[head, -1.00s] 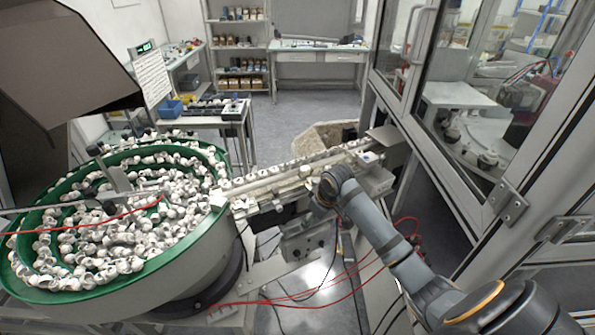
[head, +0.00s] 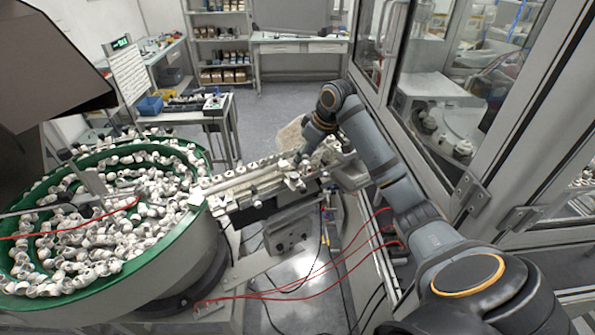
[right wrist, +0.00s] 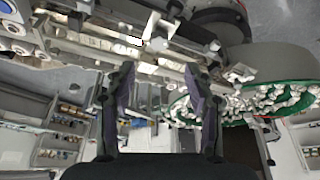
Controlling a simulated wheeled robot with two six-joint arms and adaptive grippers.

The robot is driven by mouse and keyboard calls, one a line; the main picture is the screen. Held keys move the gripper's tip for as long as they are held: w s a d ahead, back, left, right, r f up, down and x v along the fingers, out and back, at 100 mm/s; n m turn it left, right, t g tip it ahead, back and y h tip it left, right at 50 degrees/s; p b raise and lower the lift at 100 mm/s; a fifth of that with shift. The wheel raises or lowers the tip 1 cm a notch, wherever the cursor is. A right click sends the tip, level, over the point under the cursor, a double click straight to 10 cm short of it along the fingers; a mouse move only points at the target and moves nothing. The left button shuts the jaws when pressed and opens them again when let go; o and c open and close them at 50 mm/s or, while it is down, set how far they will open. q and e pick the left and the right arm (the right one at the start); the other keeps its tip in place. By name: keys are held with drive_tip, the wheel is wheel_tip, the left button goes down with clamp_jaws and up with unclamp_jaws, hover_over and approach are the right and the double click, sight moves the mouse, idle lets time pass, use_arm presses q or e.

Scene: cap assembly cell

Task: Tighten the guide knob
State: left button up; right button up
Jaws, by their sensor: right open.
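The feed rail (head: 240,185) runs from the bowl toward the glass enclosure, with white caps along it. Small clamp fittings (head: 297,183) sit on its near side; I cannot tell which one is the guide knob. My right gripper (head: 304,156) is over the far half of the rail, partly hidden by its own wrist. In the right wrist view my right gripper (right wrist: 160,80) is open, with its two dark fingers apart and nothing held between them. The rail (right wrist: 85,50) crosses that view beyond the fingertips. My left gripper is not in view.
The green-rimmed bowl (head: 200,160) full of white caps stands at left. The glass-doored enclosure (head: 440,110) is close on the right of my arm. Red hoses (head: 290,297) hang below the rail.

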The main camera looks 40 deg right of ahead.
sight(294, 175)
drive_tip(key=p+x, duration=0.2)
drive_tip(key=x, duration=0.6)
drive_tip(key=shift+s+d+p, duration=0.1)
drive_tip(key=shift+d+p, duration=0.1)
drive_tip(key=shift+p, duration=0.2)
drive_tip(key=shift+w+a+f, duration=0.2)
drive_tip(key=shift+w+f, duration=0.1)
drive_tip(key=shift+f, duration=0.2)
drive_tip(key=shift+s, duration=0.1)
clamp_jaws()
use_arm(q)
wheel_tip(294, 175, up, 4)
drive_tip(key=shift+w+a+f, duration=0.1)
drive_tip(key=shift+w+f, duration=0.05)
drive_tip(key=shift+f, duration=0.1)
